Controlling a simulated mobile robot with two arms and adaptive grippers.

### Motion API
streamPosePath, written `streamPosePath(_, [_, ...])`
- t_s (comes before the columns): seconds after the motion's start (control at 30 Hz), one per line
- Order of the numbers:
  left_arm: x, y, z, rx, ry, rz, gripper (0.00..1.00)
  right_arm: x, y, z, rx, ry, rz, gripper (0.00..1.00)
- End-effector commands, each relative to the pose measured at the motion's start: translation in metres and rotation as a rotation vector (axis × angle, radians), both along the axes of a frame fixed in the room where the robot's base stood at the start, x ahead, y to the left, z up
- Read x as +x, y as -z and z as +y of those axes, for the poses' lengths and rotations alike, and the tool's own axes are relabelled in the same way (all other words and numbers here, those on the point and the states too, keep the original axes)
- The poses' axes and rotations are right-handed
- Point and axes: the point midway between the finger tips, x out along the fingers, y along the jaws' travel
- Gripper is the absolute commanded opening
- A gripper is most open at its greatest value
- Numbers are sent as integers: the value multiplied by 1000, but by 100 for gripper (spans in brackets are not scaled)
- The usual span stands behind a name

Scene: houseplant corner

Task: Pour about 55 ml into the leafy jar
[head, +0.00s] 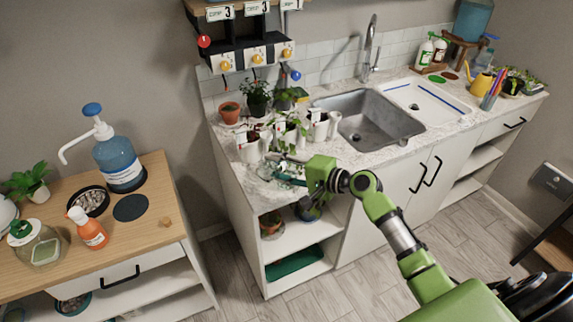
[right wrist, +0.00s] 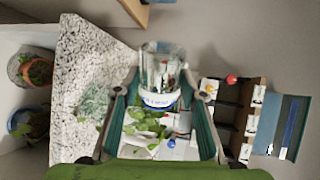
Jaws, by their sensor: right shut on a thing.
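My right gripper (head: 288,171) is at the front left corner of the stone counter, shut on a clear vessel. In the right wrist view the clear vessel (right wrist: 160,68), with a white band and blue lettering, is between the fingertips. How much liquid it holds cannot be told. White jars stand in a row just behind the gripper: a left one (head: 250,151), a middle one with green leaves (head: 287,138) and a right one (head: 320,128). Leaves (right wrist: 147,123) also show between the fingers in the right wrist view. My left gripper is not in view.
Potted plants (head: 257,97) stand behind the jars, under a wall rack (head: 245,55). A sink (head: 368,118) is to the right.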

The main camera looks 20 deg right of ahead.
Motion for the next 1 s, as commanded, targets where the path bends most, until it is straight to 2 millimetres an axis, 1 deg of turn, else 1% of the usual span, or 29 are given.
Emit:
streamPosePath(0.07, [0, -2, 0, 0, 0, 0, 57, -3, -10, 5, -100, -4, -70, 12])
streamPosePath(0.1, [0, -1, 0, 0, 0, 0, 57, -4, -13, 6, -178, -2, -120, 12])
streamPosePath(0.13, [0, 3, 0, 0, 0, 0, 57, -6, -10, 8, -219, -2, -145, 12])
streamPosePath(0.17, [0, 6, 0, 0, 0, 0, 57, -7, -6, 11, -243, -1, -161, 12])
streamPosePath(0.27, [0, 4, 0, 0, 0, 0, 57, -7, -8, 10, -261, 1, -171, 12])
streamPosePath(0.37, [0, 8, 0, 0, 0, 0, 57, -8, -5, 13, -287, 0, -188, 12])
streamPosePath(0.43, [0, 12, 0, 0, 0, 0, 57, -10, -1, 15, -327, 1, -215, 12])
streamPosePath(0.57, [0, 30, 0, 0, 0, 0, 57, -9, 10, 15, -441, -1, -286, 12])
streamPosePath(0.6, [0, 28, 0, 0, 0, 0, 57, -9, 3, 14, -499, 0, -325, 12])
streamPosePath(0.67, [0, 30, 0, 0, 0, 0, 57, -8, -1, 13, -595, -3, -384, 12])
streamPosePath(0.7, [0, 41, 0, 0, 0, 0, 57, -7, 8, 12, -631, 0, -406, 12])
streamPosePath(0.77, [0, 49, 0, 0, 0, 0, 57, -6, 13, 11, -691, -1, -444, 12])
streamPosePath(0.83, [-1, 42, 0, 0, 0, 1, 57, -6, 0, 12, -787, -1, -505, 12])
streamPosePath(0.87, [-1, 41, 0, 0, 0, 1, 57, -6, -2, 12, -830, -1, -531, 12])
streamPosePath(0.9, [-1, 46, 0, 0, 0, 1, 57, -8, 5, 16, -873, -3, -555, 12])
streamPosePath(0.97, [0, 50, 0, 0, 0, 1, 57, -11, 9, 20, -938, -1, -597, 12])
streamPosePath(1.0, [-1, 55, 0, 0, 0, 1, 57, -12, 16, 22, -972, -1, -617, 12])
